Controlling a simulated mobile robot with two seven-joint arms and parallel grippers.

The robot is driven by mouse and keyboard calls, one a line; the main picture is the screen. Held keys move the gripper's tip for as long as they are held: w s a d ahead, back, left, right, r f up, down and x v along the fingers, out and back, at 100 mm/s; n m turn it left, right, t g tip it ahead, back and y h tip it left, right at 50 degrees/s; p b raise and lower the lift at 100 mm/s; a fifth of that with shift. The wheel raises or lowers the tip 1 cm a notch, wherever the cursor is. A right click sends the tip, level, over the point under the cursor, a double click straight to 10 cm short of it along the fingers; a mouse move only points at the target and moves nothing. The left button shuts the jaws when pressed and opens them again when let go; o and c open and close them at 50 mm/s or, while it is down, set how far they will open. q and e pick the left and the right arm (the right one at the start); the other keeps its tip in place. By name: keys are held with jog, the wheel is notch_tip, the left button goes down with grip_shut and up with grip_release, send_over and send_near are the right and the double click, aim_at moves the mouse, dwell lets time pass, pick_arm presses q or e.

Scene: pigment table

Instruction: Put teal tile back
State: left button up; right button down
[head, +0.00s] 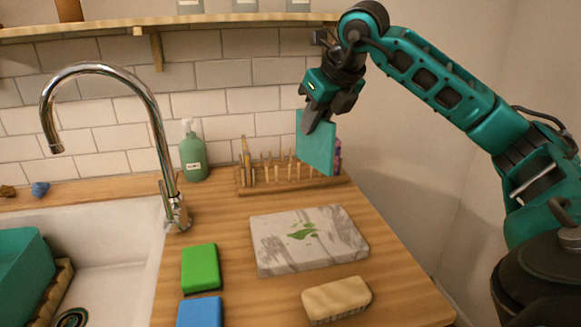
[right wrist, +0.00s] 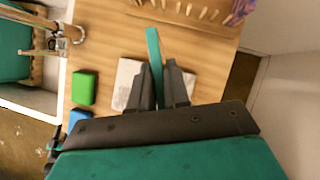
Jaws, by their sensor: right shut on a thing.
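The teal tile (head: 316,150) is held upright in my right gripper (head: 318,122), above the counter. In the head view it hangs in front of the right part of the wooden peg rack (head: 243,187) and hides some of its pegs. In the right wrist view the tile (right wrist: 154,50) shows edge-on between the two fingers of the gripper (right wrist: 161,80), with the rack's pegs (right wrist: 204,13) ahead of it. I cannot tell whether the tile touches the rack.
A marble slab (head: 275,262) with a green smear lies on the wooden counter. Green (head: 200,268) and blue (head: 199,313) blocks and a cream sponge-like block (head: 336,299) lie nearby. A soap bottle (head: 193,155) and a tap (head: 163,130) stand left of the rack, beside the sink.

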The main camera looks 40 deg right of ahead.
jog(key=shift+w+d+r, duration=0.15)
jog(key=shift+w+d, duration=0.15)
jog(key=shift+w, duration=0.2)
jog(key=w+d+p, duration=0.3)
jog(key=w+d, duration=0.2)
jog(key=w, duration=0.3)
jog(key=w+d+p, duration=0.3)
jog(key=w+d, duration=0.1)
jog(key=w, duration=0.5)
notch_tip(320, 180, down, 7)
jog(key=shift+s+d, duration=0.15)
jog(key=shift+f, duration=0.3)
jog(key=c, duration=1.1)
grip_release()
jog(key=shift+f, duration=0.1)
